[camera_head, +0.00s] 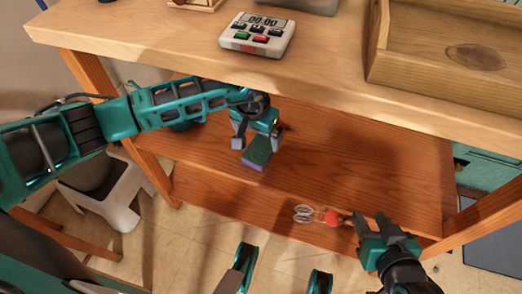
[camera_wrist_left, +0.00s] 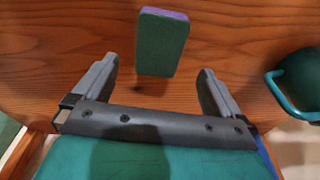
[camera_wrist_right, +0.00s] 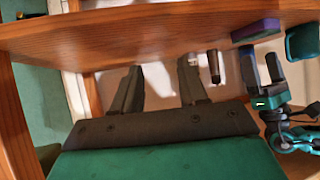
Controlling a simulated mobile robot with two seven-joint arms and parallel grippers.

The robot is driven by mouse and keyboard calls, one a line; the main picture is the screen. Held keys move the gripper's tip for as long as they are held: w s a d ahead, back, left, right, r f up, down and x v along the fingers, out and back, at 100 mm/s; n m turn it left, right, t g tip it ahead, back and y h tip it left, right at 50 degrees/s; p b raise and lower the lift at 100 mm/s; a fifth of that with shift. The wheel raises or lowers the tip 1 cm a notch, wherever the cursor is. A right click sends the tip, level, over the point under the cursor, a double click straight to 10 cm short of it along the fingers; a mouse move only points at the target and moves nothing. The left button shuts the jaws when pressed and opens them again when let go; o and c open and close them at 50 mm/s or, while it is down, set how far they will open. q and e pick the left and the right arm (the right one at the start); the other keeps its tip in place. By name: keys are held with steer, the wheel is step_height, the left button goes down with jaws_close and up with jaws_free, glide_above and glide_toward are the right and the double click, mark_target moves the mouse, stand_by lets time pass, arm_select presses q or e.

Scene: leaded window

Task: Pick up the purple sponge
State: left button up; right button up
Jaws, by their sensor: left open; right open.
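The sponge has a green face and a purple side. In the head view the sponge (camera_head: 257,152) is at the wooden lower shelf (camera_head: 350,170), just below my left gripper (camera_head: 257,140). In the left wrist view the sponge (camera_wrist_left: 162,42) lies ahead of and between the spread fingers of my left gripper (camera_wrist_left: 158,70), touching neither. In the right wrist view its purple side (camera_wrist_right: 255,31) shows near the left gripper's fingers. My left gripper is open and empty. My right gripper (camera_head: 382,226) is open and empty at the shelf's front right; its fingers show in the right wrist view (camera_wrist_right: 158,68).
A whisk-like tool with a red part (camera_head: 332,217) lies near the shelf's front edge, close to my right gripper. The tabletop (camera_head: 330,62) overhangs the shelf, with a button device (camera_head: 257,35) and a wooden tray (camera_head: 440,78) on it. A white stool (camera_head: 105,195) stands at left.

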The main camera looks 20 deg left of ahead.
mark_target(259, 149)
arm_select(q)
steer(key=f, duration=0.2)
steer(key=f+b, duration=0.1)
steer(key=f, duration=0.1)
steer(key=f+b, duration=0.1)
steer(key=f, duration=0.1)
steer(key=shift+w+d+f, duration=0.15)
steer(key=shift+w+f, duration=0.1)
steer(key=shift+f, duration=0.1)
steer(key=c, duration=1.1)
